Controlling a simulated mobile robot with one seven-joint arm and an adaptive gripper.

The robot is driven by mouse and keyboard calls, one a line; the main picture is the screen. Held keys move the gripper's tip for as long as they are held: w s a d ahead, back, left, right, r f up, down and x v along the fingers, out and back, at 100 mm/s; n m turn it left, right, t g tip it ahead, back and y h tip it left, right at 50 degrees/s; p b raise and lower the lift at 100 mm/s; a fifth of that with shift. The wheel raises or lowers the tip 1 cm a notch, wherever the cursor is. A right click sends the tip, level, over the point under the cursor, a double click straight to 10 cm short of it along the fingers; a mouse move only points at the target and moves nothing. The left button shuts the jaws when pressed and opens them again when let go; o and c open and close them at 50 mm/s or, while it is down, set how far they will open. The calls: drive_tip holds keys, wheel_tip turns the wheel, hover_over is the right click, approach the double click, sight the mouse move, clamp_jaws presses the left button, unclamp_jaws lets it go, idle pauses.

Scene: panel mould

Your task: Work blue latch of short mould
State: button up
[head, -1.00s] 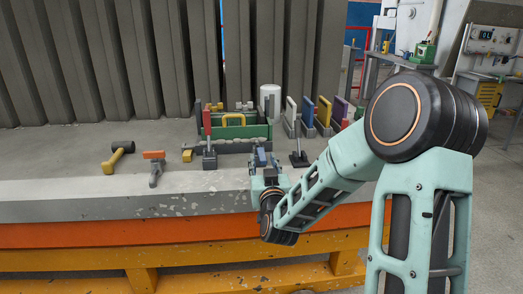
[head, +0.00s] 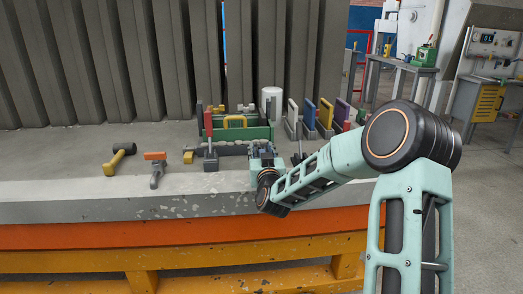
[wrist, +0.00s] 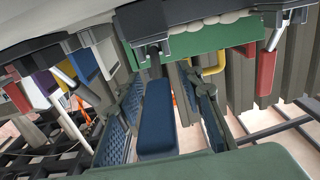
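The blue latch handle (wrist: 157,120) stands between the two finger pads of my gripper (wrist: 166,105) in the wrist view. The fingers are apart, with a visible gap on at least the right side of the handle; whether the left pad touches it I cannot tell. In the head view my gripper (head: 263,152) is at the front part of the bench top and hides most of the latch. A low dark grey strip (head: 232,149), perhaps part of the short mould, runs behind it. A red-handled latch (head: 209,140) stands upright to the left.
Coloured upright plates (head: 310,112) and a dark lever (head: 298,156) are to the right. The bench's far left is clear.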

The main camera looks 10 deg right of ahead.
clamp_jaws()
drive_tip(key=shift+f, duration=0.15)
idle(0.4)
